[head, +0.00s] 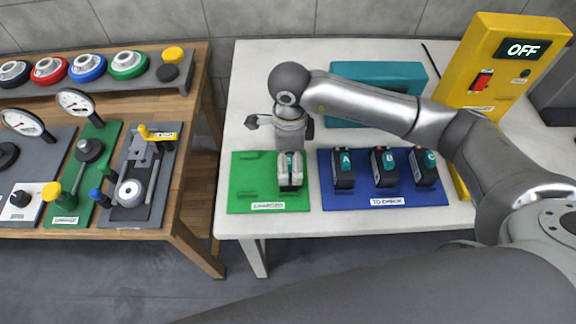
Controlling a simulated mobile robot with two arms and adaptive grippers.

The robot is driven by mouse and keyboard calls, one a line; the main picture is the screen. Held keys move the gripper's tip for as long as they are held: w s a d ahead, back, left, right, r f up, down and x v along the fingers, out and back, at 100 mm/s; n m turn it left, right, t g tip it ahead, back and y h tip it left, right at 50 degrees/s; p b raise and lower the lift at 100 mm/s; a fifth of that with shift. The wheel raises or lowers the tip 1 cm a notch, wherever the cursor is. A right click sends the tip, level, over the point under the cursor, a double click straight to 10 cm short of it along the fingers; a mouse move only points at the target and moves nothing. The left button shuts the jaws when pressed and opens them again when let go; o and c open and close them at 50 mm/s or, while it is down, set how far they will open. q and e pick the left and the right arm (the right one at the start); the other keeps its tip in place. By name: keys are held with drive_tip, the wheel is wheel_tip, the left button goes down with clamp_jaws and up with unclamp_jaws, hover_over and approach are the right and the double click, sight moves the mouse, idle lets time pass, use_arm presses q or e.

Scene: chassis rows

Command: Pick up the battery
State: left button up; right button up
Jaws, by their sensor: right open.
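Three dark batteries with teal faces stand in a row on the blue mat (355,197) labelled "TO CHECK": a left one marked A (344,170), a middle one (384,168) and a right one (424,168). A pale grey block with teal and dark parts (290,172) is on the green mat (245,190); I cannot tell if it is a battery too. My right gripper (281,125) is open, its fingers spread wide, just behind and above this block. It appears apart from the blue-mat batteries. My left gripper is not in view.
A teal case (375,78) lies behind my right arm. A yellow box (500,65) with an "OFF" display and red switch stands at the back right. A wooden bench (190,150) with gauges and levers is on the left. The white table's back left is clear.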

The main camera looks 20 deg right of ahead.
wheel_tip(320, 180, down, 4)
drive_tip(key=shift+w+a+r+p, duration=0.1)
drive_tip(key=shift+w+r+p, duration=0.05)
drive_tip(key=shift+p, duration=0.55)
drive_tip(key=shift+f, duration=0.6)
drive_tip(key=c, duration=1.1)
drive_tip(key=shift+w+r, duration=0.1)
drive_tip(key=shift+c, duration=1)
drive_tip(key=shift+r, duration=0.15)
